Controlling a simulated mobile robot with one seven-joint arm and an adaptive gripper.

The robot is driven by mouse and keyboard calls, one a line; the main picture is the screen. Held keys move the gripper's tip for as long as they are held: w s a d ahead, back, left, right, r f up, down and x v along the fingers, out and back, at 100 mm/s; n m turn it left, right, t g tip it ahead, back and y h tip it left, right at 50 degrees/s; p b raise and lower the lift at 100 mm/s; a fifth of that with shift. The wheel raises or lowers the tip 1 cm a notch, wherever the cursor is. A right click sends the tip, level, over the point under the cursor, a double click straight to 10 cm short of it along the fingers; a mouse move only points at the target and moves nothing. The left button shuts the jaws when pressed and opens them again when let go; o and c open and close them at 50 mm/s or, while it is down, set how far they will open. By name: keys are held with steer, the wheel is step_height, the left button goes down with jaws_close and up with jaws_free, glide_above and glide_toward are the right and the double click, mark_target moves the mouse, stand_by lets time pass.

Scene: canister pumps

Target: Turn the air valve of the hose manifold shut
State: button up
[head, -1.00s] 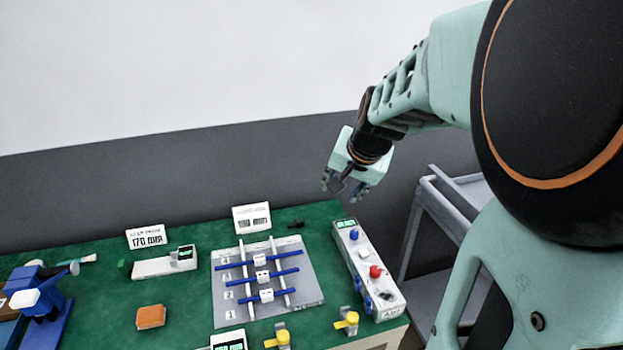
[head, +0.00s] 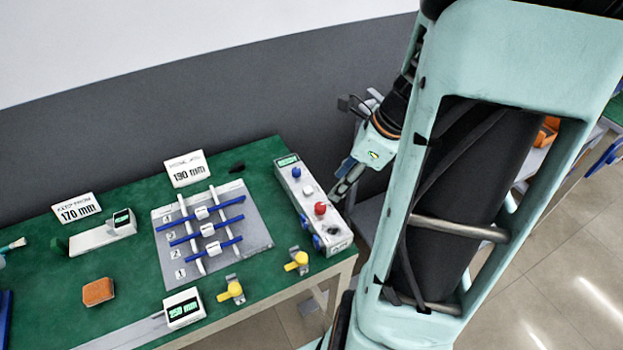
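A long white box (head: 323,233) stands at the right end of the green table, with a blue knob (head: 296,173), a white button (head: 307,191) and a red knob (head: 320,208) on top. Blue round parts show on its near left side, and its front end carries a small dark label I cannot read. Two yellow-handled valves, a left one (head: 232,291) and a right one (head: 299,260), sit at the table's front edge. I cannot tell which part is the air valve. My gripper (head: 341,190) is just right of the box, apparently empty; its finger opening is unclear.
A grey plate (head: 258,236) carries blue rods with white blocks. An orange-brown block (head: 98,291), a white gauge (head: 103,236) and display signs (head: 185,168) stand on the table (head: 140,280). A grey cart stands behind my arm at right.

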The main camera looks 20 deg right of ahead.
mark_target(321, 206)
steer(key=b+x, duration=0.2)
steer(key=x, duration=0.8)
steer(key=shift+c, duration=0.5)
jaws_close()
